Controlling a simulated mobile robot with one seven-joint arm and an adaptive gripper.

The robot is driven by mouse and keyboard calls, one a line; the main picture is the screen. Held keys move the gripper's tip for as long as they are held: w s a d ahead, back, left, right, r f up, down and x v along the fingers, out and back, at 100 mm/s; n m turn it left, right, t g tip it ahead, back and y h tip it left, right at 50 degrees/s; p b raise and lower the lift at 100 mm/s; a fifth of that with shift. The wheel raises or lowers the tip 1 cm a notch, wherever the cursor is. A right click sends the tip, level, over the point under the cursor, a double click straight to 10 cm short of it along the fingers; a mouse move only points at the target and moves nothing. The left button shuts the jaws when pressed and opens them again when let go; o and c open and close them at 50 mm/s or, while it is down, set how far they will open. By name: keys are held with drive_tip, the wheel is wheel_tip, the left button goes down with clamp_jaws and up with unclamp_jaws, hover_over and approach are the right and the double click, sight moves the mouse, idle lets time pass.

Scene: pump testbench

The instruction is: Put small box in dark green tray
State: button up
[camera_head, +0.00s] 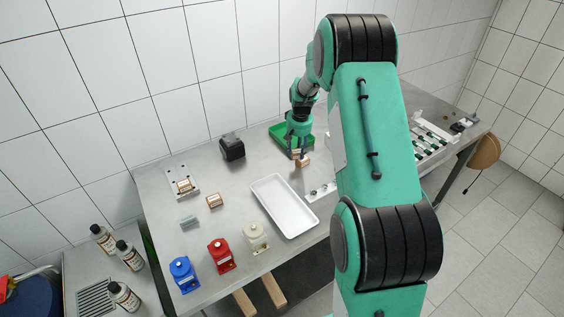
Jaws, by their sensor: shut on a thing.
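The green tray (276,133) lies on the steel table toward the back wall. My gripper (298,152) points down near the tray's front right side, and the wrist covers part of the tray. It is shut on a small tan box (302,162). The box appears just in front of the tray, outside its rim in the picture. I cannot tell its height above the table.
A white tray (283,207) lies in the middle of the table (160,215). Another small box (214,201) and a black block (232,147) are to the left. Blue (183,274), red (221,255) and cream (255,239) pump-like units line the front. My arm hides the right-centre.

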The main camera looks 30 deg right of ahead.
drive_tip(key=shift+w+d+r, duration=0.1)
drive_tip(key=shift+d+r, duration=0.25)
drive_tip(key=shift+d, duration=0.55)
drive_tip(key=shift+r, duration=0.15)
drive_tip(key=shift+w, duration=0.1)
drive_tip(key=w+d, duration=0.2)
drive_tip(key=w, duration=0.2)
drive_tip(key=w+d+f, duration=0.1)
drive_tip(key=w+d, duration=0.1)
drive_tip(key=w, duration=0.3)
drive_tip(key=w+d, duration=0.3)
drive_tip(key=w, duration=0.2)
drive_tip(key=shift+f, duration=0.2)
drive_tip(key=b, duration=0.2)
hover_over(294, 141)
drive_tip(key=shift+s+f, duration=0.15)
drive_tip(key=shift+f, duration=0.9)
drive_tip(key=shift+s+f, duration=0.1)
drive_tip(key=shift+f, duration=0.9)
